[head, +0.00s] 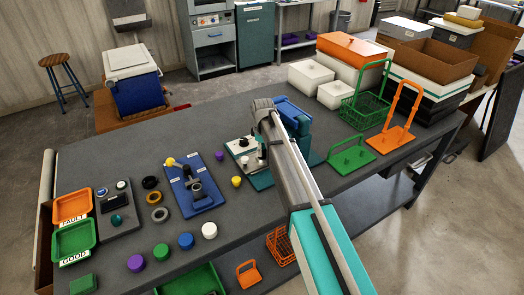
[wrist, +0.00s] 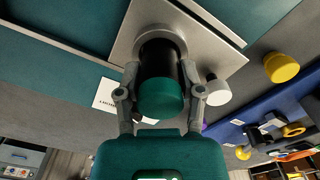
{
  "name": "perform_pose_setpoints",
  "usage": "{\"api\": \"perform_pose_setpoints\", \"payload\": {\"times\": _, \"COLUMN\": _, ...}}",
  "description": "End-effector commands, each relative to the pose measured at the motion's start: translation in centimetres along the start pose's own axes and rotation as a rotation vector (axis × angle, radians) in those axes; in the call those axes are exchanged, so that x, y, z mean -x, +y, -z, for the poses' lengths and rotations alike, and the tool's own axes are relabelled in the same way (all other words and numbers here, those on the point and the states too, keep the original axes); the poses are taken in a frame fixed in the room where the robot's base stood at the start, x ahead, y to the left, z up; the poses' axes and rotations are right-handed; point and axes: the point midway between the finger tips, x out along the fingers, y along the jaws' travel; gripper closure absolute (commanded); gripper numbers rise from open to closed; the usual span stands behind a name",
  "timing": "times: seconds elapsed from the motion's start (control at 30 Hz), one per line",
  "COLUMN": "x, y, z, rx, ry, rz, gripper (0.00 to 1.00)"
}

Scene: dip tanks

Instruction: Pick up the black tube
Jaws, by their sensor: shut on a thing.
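The black tube (wrist: 158,66) shows in the wrist view, with a dark green end (wrist: 160,100) towards me. Its other end meets a round grey collar in a pale metal plate (wrist: 207,45); I cannot tell how deep it sits. My gripper (wrist: 161,94) has one finger on each side of the tube and is shut on it. In the head view my arm reaches over the bench and hides the tube and most of the gripper. The pale-topped fixture (head: 241,147) shows just left of my arm there.
A white knob (wrist: 216,92) stands close beside the right finger. The blue fixture (head: 192,187) and a yellow cap (head: 236,182) are to the left on the grey bench (head: 120,175). A green stand (head: 350,157) and an orange stand (head: 394,136) are to the right.

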Motion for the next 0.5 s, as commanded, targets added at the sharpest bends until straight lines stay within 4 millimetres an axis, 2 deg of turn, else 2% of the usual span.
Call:
{"api": "perform_pose_setpoints", "payload": {"times": 0.27, "x": 1.4, "y": 0.0, "z": 0.0, "rx": 0.000, "ry": 0.000, "rz": 0.000, "gripper": 1.00}}
{"api": "perform_pose_setpoints", "payload": {"times": 0.5, "x": 3.6, "y": 0.0, "z": 0.0, "rx": 0.000, "ry": 0.000, "rz": 0.000, "gripper": 1.00}}
